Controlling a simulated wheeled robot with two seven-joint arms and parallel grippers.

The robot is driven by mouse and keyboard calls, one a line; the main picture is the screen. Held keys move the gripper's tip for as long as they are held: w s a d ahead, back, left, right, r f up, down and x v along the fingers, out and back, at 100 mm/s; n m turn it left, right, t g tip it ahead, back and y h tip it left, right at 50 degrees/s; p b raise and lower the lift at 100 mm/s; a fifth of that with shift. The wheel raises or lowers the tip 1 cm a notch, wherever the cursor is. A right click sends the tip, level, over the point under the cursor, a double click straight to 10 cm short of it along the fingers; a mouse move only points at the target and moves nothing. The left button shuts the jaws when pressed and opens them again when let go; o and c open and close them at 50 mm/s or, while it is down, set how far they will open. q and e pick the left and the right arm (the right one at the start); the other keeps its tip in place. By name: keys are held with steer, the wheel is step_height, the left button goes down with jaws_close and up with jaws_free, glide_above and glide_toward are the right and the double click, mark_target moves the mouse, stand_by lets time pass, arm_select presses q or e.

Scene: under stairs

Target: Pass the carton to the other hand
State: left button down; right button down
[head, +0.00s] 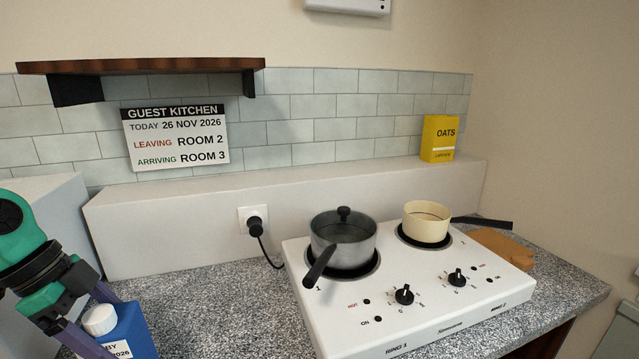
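A blue carton (136,328) with a white cap (99,319) and a white label ending in "2026" is at the lower left, its bottom cut off by the picture edge. My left gripper (94,322) comes in from the left above it. One purple finger runs down the near left side of the carton and the other shows behind the cap. The fingertips are hidden or out of frame, so I cannot tell whether they press on the carton. My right gripper is not in view.
A white two-ring hob (440,318) holds a grey lidded pot (343,240) and a cream pan (426,225), handles sticking out. A yellow oats box (439,139) stands on the back ledge. A brown item (503,249) lies right of the hob. Speckled counter (215,310) is clear between carton and hob.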

mark_target(87, 313)
arm_select(q)
steer(key=shift+f, duration=0.4)
steer(key=v, duration=0.4)
steer(key=shift+w+a+r+b, duration=0.1)
steer(key=shift+a+r+b, duration=0.15)
steer(key=shift+b, duration=0.1)
steer(key=shift+r, duration=0.45)
